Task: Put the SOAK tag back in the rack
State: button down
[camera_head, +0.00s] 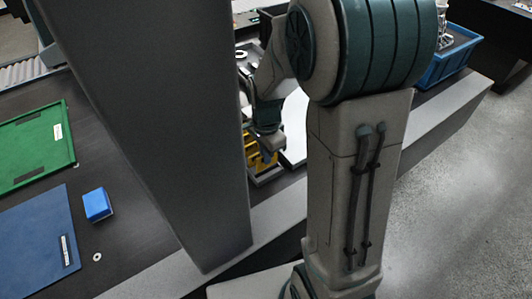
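My arm fills the centre of the view, and its far end reaches down behind the upper link. What seems to be my gripper (268,146) points down over yellow pieces (262,163) in a small grey tray (268,178). Its fingertips are too small and too covered to show whether they are open or shut, or whether they hold anything. I cannot make out the SOAK tag or read any lettering. I cannot tell whether the yellow pieces are tags or part of the rack.
A green tray (32,140) and a blue mat (40,235) lie at left, with a blue block (97,205) and a small white ring (97,257) beside them. A blue bin (447,62) stands at upper right. A wide grey upright blocks the middle. Open floor (455,200) is at right.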

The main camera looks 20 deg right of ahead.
aim_at(266, 168)
jog(key=shift+f+b, duration=0.45)
jog(key=shift+f, duration=0.2)
dwell(0.5)
jog(key=shift+f, duration=0.35)
jog(key=shift+f+b, duration=0.2)
jog(key=shift+b, duration=0.2)
jog(key=shift+f, duration=0.4)
dwell(0.4)
jog(key=c, duration=1.3)
grip_release()
jog(key=shift+r+p, duration=2.65)
jog(key=shift+r, duration=0.9)
jog(key=shift+r, duration=0.1)
